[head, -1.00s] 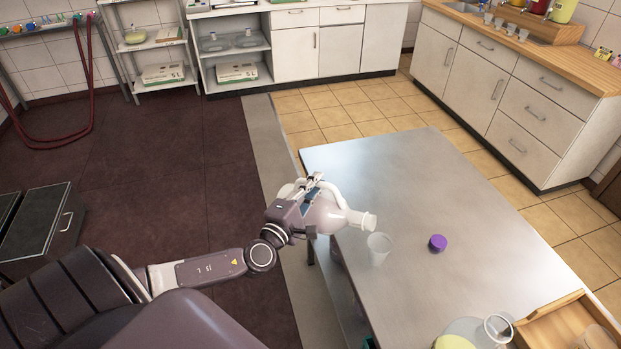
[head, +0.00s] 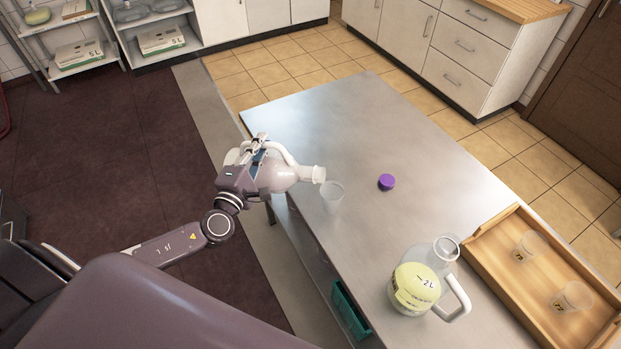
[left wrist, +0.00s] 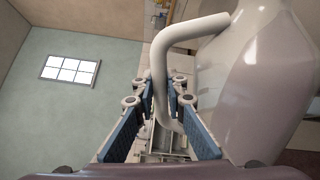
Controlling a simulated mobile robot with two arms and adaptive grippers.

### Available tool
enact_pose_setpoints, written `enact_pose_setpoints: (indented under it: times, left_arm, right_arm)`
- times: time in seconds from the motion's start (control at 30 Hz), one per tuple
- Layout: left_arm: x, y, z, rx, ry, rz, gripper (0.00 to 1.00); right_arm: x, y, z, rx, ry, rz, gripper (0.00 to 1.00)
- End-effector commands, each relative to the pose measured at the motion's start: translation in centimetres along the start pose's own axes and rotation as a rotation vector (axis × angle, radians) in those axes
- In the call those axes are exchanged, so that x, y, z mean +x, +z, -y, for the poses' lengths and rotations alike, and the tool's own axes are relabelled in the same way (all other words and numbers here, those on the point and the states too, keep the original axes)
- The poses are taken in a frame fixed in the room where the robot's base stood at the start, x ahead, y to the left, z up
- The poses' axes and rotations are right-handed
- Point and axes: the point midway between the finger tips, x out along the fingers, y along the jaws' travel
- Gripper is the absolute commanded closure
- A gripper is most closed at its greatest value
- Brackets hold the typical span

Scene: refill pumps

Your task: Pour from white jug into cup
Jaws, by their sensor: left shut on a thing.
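The white jug (head: 284,177) lies tilted on its side in my left gripper (head: 262,160), near the left edge of the steel table (head: 345,115). My left gripper is shut on the jug's handle; the handle (left wrist: 160,75) and the jug's pale body (left wrist: 265,75) fill the right of the left wrist view. The jug's open mouth (head: 319,174) points right, just above the rim of a clear cup (head: 332,198) standing on the table. I cannot make out any liquid stream or a level in the cup. My right gripper is not in view.
A purple cap (head: 387,182) lies on the table. A yellow-filled jug (head: 416,283) marked 2L stands nearer, beside a wooden tray (head: 491,251) holding two clear cups (head: 529,246). A teal bin (head: 350,311) sits below the table edge. The table's far part is clear.

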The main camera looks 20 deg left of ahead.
Motion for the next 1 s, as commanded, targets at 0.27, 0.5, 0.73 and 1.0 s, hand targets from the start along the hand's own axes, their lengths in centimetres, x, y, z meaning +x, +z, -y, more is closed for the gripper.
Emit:
enact_pose_setpoints:
  times: [0.27, 0.5, 0.73, 1.0]
  left_arm:
    - [0.1, 0.1, -0.5, 0.004, 0.01, 0.001, 1.0]
    - [0.2, 0.8, -0.7, 0.052, 0.01, 0.0, 1.0]
    - [0.2, 1.0, -0.4, 0.08, 0.01, 0.0, 1.0]
    - [0.2, 1.6, -1.1, 0.112, 0.01, 0.0, 1.0]
  right_arm:
    - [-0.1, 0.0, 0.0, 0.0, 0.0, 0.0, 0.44]
    - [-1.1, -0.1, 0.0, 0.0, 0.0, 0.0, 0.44]
    - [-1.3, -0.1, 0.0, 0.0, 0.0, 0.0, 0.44]
    - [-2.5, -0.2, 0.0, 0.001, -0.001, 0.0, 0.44]
